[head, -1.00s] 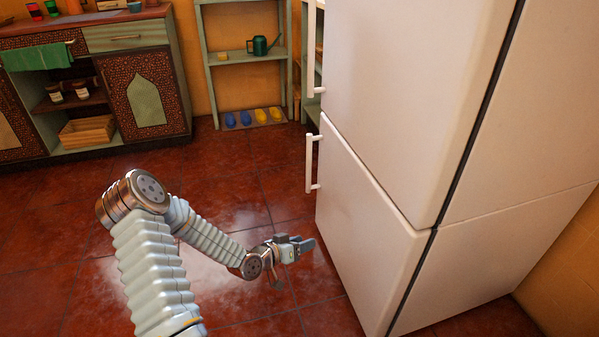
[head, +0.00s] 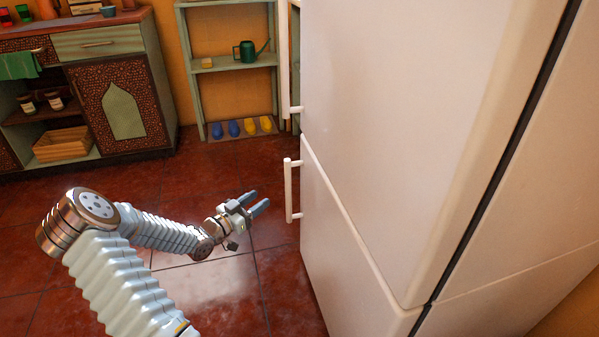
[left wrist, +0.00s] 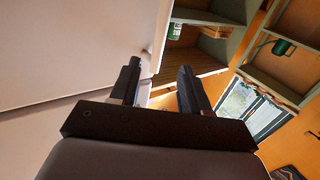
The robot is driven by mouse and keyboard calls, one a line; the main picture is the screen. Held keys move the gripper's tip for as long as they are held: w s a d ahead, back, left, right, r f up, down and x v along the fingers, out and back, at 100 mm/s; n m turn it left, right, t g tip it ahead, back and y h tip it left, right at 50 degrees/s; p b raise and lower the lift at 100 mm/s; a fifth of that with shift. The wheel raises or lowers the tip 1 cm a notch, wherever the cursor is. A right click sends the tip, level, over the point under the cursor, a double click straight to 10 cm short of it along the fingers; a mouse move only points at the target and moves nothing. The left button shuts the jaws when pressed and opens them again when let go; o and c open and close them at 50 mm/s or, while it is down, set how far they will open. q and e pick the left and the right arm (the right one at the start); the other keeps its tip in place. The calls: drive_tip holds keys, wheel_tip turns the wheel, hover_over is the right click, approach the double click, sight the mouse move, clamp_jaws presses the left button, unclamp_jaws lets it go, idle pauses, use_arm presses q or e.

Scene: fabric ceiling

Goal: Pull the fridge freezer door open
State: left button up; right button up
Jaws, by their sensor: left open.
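The tall white fridge has an upper door (head: 400,120) and a lower freezer door (head: 345,255), which is shut flush with the body. A white vertical bar handle (head: 289,190) stands on the freezer door's left edge. My left gripper (head: 259,201) is open and empty, just left of that handle, with its fingers pointing right toward it. A small gap shows between fingertips and bar in the head view. In the left wrist view the open fingers (left wrist: 158,72) are beside the white fridge front (left wrist: 75,45). My right gripper is out of view.
The upper door has its own long handle (head: 285,60) above. A patterned cabinet (head: 120,105) stands at the back left, and a green shelf unit (head: 232,70) with a watering can and shoes at the back. The red tiled floor (head: 215,290) left of the fridge is clear.

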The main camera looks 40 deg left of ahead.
sight(288, 179)
use_arm(q)
drive_tip(key=w, duration=0.9)
drive_tip(key=w+d, duration=0.1)
drive_tip(key=w, duration=0.4)
drive_tip(key=shift+w+d, duration=0.1)
drive_tip(key=shift+c, duration=0.3)
clamp_jaws()
